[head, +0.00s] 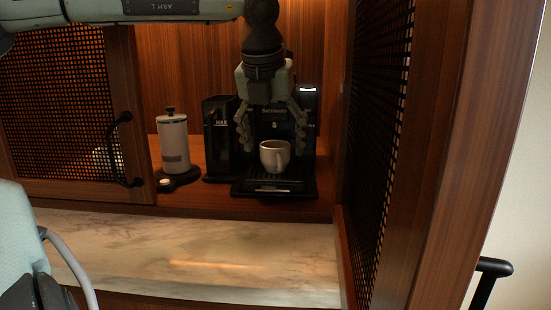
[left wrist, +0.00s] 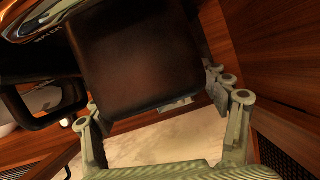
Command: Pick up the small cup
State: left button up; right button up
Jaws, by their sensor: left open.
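The small white cup (head: 274,156) stands upright on the drip tray (head: 274,187) of a black coffee machine (head: 222,135), its handle toward the right. My left gripper (head: 271,138) hangs in front of the machine with fingers spread and nothing held. In the head view its fingertips appear at either side of the cup and slightly above it; I cannot tell the depth gap. In the left wrist view the open fingers (left wrist: 155,108) frame a dark block and pale marble, and I cannot make out the cup between them. My right gripper is not in view.
A white canister (head: 173,145) stands on a dark base left of the machine. Cabinet doors with woven panels flank the niche, the left with a black handle (head: 118,150). The marble counter (head: 200,250) in front is clear.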

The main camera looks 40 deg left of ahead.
pick_arm(q)
jog(key=shift+c, duration=0.6)
jog(key=c, duration=1.2)
jog(key=shift+c, duration=0.2)
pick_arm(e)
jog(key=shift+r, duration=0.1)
pick_arm(q)
jog(key=shift+s+d+r+b, duration=0.1)
jog(key=shift+s+d+b, duration=0.2)
jog(key=shift+s+b, duration=0.15)
jog(key=s+d+b, duration=0.1)
jog(key=s+d, duration=0.3)
jog(key=s, duration=0.3)
jog(key=s+d+b, duration=0.2)
jog(key=s+d, duration=0.2)
jog(key=s, duration=0.3)
jog(key=shift+s+d, duration=0.25)
jog(key=shift+s, duration=0.05)
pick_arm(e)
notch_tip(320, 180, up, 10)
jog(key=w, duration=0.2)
